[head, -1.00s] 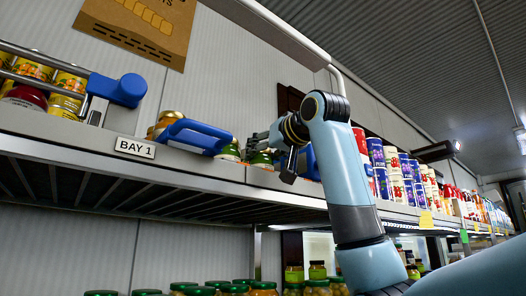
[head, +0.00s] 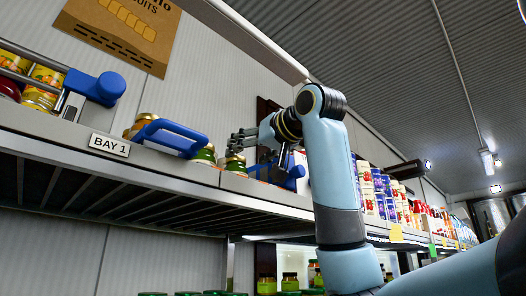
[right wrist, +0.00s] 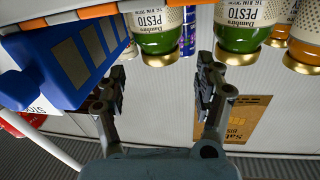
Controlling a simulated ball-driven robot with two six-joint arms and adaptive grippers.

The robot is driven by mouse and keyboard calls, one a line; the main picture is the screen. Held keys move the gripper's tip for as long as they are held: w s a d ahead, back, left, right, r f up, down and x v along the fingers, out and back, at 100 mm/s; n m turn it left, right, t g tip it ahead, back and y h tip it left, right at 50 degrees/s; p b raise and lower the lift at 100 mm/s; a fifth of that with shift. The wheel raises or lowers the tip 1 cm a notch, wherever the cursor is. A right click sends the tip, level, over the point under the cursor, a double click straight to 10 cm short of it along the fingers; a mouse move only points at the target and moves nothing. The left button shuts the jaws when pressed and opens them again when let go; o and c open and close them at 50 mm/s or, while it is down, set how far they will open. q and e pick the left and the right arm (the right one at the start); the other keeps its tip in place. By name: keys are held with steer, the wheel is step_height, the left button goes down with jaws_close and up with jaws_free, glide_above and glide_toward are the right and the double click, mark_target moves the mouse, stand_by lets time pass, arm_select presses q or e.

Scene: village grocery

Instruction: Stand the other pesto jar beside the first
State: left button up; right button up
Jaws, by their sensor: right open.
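Two pesto jars with green contents and cream labels stand on the upper shelf. In the right wrist view, which looks upside down, one pesto jar (right wrist: 156,32) lies ahead of the gap between my fingers, and the other pesto jar (right wrist: 240,30) is to its right. In the head view they show as small green jars (head: 206,154) and (head: 235,163). My right gripper (head: 238,142) is at the jar farther right there. Its fingers (right wrist: 160,82) are spread with nothing between them in the wrist view. My left gripper is out of view.
A blue slatted holder (right wrist: 70,55) stands close beside the nearer pesto jar. An orange jar (right wrist: 304,45) is at the far right. A blue handle (head: 170,137) juts over the shelf edge near the BAY 1 label (head: 109,145). Cans (head: 375,190) line the shelf farther right.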

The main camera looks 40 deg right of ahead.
steer(key=s+b, duration=0.2)
steer(key=s, duration=0.5)
steer(key=shift+a, duration=0.35)
